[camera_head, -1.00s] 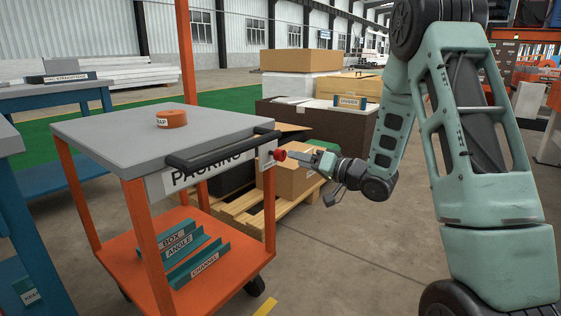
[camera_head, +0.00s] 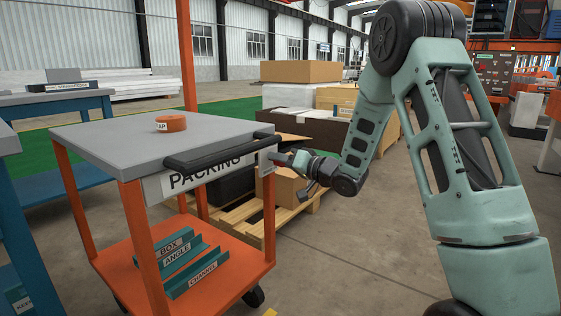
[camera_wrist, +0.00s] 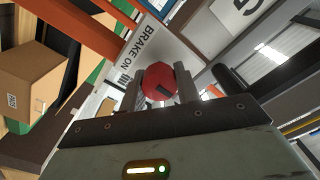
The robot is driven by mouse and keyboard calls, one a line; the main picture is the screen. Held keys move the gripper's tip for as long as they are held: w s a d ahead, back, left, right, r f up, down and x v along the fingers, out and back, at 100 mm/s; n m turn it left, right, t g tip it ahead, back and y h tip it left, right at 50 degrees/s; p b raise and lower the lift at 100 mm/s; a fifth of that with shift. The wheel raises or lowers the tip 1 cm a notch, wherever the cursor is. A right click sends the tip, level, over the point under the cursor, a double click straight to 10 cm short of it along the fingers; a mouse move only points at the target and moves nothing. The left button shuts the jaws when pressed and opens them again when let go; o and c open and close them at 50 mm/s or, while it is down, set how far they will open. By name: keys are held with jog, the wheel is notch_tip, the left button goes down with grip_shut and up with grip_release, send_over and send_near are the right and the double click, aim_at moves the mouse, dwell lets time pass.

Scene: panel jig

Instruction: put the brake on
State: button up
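The brake's red knob (camera_wrist: 160,82) sits on a pale plate (camera_wrist: 150,47) marked BRAKE ON in the wrist view. In the head view the knob is mostly hidden, with a little red at the trolley's right corner (camera_head: 278,159). My gripper (camera_wrist: 159,92) has one finger on each side of the knob. The fingers look very close to its sides, but I cannot tell whether they press on it. In the head view my gripper (camera_head: 291,160) reaches the trolley corner from the right.
The grey-topped orange trolley (camera_head: 100,142) has a black handle (camera_head: 222,152) and a PACKING sign. An orange tape roll (camera_head: 171,123) lies on top, and teal profiles (camera_head: 180,262) lie on its lower shelf. Boxes on a pallet (camera_head: 290,188) stand behind my gripper. The floor at front right is clear.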

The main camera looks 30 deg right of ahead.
jog(key=shift+n, duration=0.4)
jog(key=n, duration=0.3)
jog(key=shift+n, duration=0.4)
jog(key=n, duration=0.2)
jog(key=n+b, duration=0.1)
jog(key=n, duration=0.1)
jog(key=shift+s+a+f+n, duration=0.1)
jog(key=shift+f+n, duration=0.05)
jog(key=shift+n, duration=0.15)
jog(key=n+b, duration=0.2)
jog(key=n, duration=0.3)
jog(key=shift+n+b, duration=1.15)
jog(key=shift+n, duration=0.65)
jog(key=o, duration=1)
